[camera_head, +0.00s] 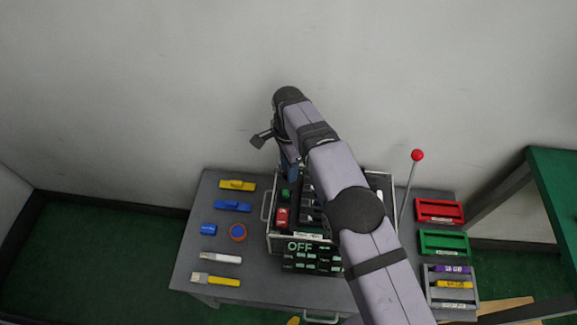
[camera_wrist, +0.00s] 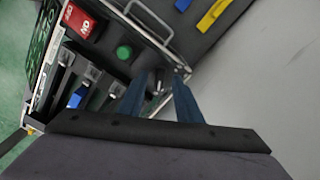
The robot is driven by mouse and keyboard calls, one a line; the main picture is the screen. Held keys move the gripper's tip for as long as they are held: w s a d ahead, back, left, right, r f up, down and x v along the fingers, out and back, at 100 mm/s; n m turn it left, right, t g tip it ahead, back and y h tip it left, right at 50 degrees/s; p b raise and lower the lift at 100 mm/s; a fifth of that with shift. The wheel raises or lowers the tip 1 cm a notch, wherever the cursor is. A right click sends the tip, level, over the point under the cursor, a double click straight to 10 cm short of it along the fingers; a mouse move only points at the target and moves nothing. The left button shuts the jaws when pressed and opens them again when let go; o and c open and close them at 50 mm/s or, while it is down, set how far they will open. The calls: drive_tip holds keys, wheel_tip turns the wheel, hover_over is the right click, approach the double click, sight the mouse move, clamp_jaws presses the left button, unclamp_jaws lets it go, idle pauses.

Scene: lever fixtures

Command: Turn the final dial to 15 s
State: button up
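The control box (camera_head: 270,240) stands on the grey table, partly covered by my arm. Its panel also shows in the wrist view (camera_wrist: 100,52), with a green button (camera_wrist: 124,52), a red switch (camera_wrist: 80,22) and dark sliders. My gripper (camera_wrist: 167,75) has two blue fingers with a gap between them, over the panel's edge near the metal handle. A small pale part shows in the gap; I cannot tell whether it is a dial. No dial with a readable 15 s mark shows. In the head view, my gripper (camera_head: 290,170) is above the box's back left part.
A red-knobbed lever (camera_head: 417,156) rises at the right, beside red (camera_head: 440,211) and green (camera_head: 444,243) trays. A wall stands behind.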

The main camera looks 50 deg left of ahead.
drive_tip(key=shift+f, duration=0.4)
drive_tip(key=shift+c, duration=0.3)
clamp_jaws()
